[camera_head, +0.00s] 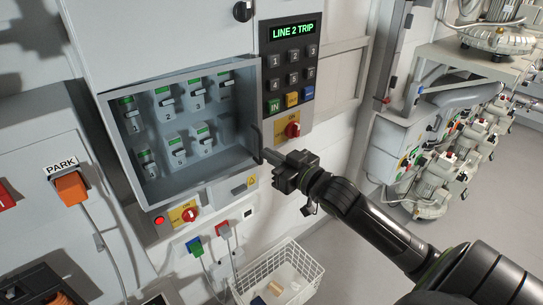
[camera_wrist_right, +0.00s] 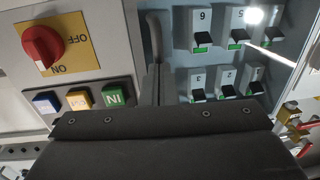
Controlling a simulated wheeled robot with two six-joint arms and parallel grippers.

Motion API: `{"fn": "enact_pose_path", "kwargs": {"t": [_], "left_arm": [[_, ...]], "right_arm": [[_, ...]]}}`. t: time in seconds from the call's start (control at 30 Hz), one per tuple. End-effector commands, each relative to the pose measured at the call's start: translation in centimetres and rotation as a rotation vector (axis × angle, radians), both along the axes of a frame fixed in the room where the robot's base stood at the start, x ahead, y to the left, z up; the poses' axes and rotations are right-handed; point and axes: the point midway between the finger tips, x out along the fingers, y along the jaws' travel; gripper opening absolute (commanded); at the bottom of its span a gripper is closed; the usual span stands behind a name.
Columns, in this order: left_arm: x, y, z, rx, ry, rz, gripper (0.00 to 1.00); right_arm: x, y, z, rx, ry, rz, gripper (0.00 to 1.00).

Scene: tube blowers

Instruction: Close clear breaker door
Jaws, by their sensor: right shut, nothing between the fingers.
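The grey breaker box (camera_head: 205,172) on the wall panel holds several breakers with green labels. The clear door (camera_head: 215,138) is hard to see; its pane appears to lie across the box front, and I cannot tell whether it is fully flush. Its dark curved handle (camera_head: 257,143) is at the box's right edge and also shows in the right wrist view (camera_wrist_right: 154,38). My right gripper (camera_head: 267,155) is shut and empty, close to the handle and the box's lower right corner. Whether it touches them is unclear. My left gripper is not in view.
A keypad panel (camera_head: 290,68) reading LINE 2 TRIP and a red rotary switch (camera_head: 292,130) are right of the box. Another red switch (camera_head: 189,214) is below it. An orange PARK plug (camera_head: 70,188) is at left, and a white wire basket (camera_head: 262,272) is below.

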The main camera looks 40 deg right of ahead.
Motion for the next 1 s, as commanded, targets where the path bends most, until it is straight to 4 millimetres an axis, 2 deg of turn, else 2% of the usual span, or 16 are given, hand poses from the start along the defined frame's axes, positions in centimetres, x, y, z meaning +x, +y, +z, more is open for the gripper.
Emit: {"fn": "enact_pose_path", "kwargs": {"t": [0.27, 0.63, 1.0], "left_arm": [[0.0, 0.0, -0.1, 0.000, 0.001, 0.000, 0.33], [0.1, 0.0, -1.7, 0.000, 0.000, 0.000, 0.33], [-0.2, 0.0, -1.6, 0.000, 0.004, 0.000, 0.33]], "right_arm": [[0.1, 0.0, -0.1, 0.000, 0.000, 0.000, 0.00], [3.9, -0.8, -0.1, 0.000, -0.001, 0.000, 0.00], [4.2, -0.9, 0.2, -0.001, -0.005, 0.001, 0.00]]}}
